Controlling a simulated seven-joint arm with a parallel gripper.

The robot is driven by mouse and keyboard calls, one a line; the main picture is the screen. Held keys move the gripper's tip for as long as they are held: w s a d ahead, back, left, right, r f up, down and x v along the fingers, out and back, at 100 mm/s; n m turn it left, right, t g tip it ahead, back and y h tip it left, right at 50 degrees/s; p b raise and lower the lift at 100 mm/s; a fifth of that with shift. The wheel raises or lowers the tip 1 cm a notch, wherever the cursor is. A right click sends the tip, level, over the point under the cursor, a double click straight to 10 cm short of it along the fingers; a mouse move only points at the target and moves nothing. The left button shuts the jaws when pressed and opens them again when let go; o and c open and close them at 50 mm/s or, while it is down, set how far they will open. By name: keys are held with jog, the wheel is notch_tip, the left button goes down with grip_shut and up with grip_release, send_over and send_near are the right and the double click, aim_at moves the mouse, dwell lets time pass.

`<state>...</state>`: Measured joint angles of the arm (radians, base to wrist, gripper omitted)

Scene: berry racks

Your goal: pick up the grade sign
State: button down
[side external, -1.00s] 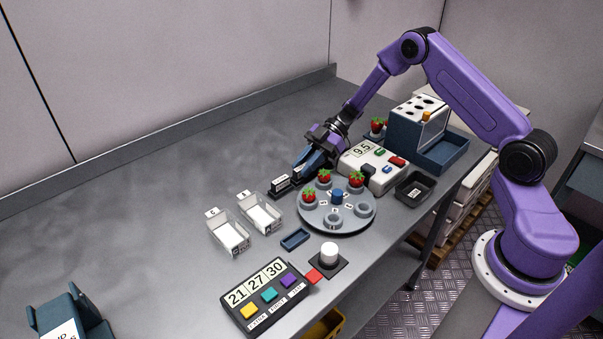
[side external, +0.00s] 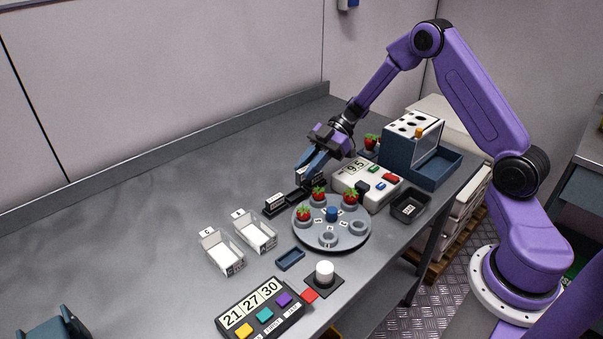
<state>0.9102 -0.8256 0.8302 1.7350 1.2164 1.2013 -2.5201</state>
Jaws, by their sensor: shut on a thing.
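My gripper (side external: 309,169) is in the side external view, above the dark sign rack behind the round turntable. Its blue fingers are shut on the grade sign (side external: 302,176), a small dark plate with a pale face, largely hidden by the fingers. The sign appears just above the rack; I cannot tell whether it is fully clear of it. Another small sign (side external: 275,202) with a white label stands at the rack's left end.
The turntable (side external: 331,237) with strawberries stands in front of the rack. A white scale (side external: 367,184) is to the right. Two clear trays, one of them the nearer tray (side external: 222,252), stand at left. A button panel (side external: 260,309) lies in front.

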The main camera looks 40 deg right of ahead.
jog(key=s+r, duration=0.6)
jog(key=s, duration=0.5)
jog(key=shift+w+d+r+m+t+h, duration=0.7)
jog(key=shift+w+r+m+t+h, duration=1.15)
jog(key=shift+w+m+t, duration=3.25)
jog(key=shift+s+d+r+m+t+h, duration=0.3)
jog(key=shift+s+m+h, duration=0.25)
jog(key=shift+m+h, duration=0.25)
jog(key=shift+s+d+r+m+t+h, duration=0.15)
jog(key=shift+s+d+m+h, duration=0.2)
jog(key=shift+s+m+h, duration=0.4)
jog(key=shift+s+d+r+m+t+h, duration=0.15)
jog(key=shift+s+d+m+t+h, duration=0.2)
jog(key=shift+m+h, duration=0.45)
jog(key=shift+a+n, duration=0.1)
jog(key=shift+n, duration=0.15)
